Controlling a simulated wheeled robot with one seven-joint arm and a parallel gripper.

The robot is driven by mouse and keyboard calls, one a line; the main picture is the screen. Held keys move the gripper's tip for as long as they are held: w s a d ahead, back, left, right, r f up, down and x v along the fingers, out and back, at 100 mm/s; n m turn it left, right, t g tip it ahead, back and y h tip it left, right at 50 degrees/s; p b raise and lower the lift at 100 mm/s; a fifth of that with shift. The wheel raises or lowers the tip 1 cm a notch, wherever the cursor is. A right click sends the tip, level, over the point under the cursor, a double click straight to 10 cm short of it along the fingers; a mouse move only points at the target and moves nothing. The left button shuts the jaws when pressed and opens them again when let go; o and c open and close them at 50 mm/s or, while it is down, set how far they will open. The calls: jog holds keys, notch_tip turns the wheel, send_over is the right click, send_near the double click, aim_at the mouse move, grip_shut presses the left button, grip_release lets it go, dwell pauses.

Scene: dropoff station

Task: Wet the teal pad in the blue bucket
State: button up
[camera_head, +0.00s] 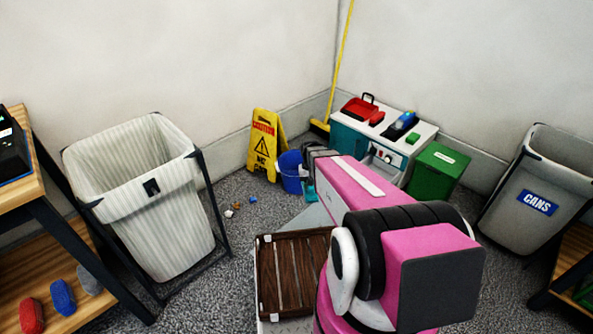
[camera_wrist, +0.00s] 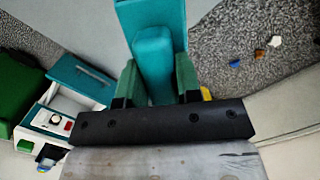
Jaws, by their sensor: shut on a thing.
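The blue bucket (camera_head: 290,172) stands on the floor near the back corner in the head view, right of the yellow sign. My gripper (camera_wrist: 155,85) is shut on the teal pad (camera_wrist: 153,50) in the wrist view; its green fingers press both sides of a narrow teal block, with a wider teal part beyond it. In the head view the pad (camera_head: 309,190) shows as a small teal patch just right of the bucket, low beside it. My pink arm hides most of the gripper there. I cannot tell whether pad and bucket touch. The bucket's inside is not clearly visible.
A yellow wet-floor sign (camera_head: 264,143) stands left of the bucket. A white-topped teal cabinet (camera_head: 350,128) and a green bin (camera_head: 437,170) stand to the right. Small litter (camera_head: 236,206) lies on the grey floor. A large whitish bin (camera_head: 150,200) stands left, a CANS bin (camera_head: 525,225) right.

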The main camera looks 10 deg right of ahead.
notch_tip(320, 180, down, 12)
jog(key=shift+r, duration=0.15)
dwell(1.2)
dwell(2.0)
notch_tip(320, 180, up, 4)
dwell(0.5)
dwell(0.6)
jog(key=w+r, duration=0.2)
jog(key=r, duration=1)
jog(key=w+r, duration=0.2)
jog(key=r, duration=1)
jog(key=s+r, duration=0.2)
jog(key=r, duration=0.9)
jog(key=s+r, duration=0.2)
jog(key=r, duration=1)
jog(key=shift+r, duration=0.3)
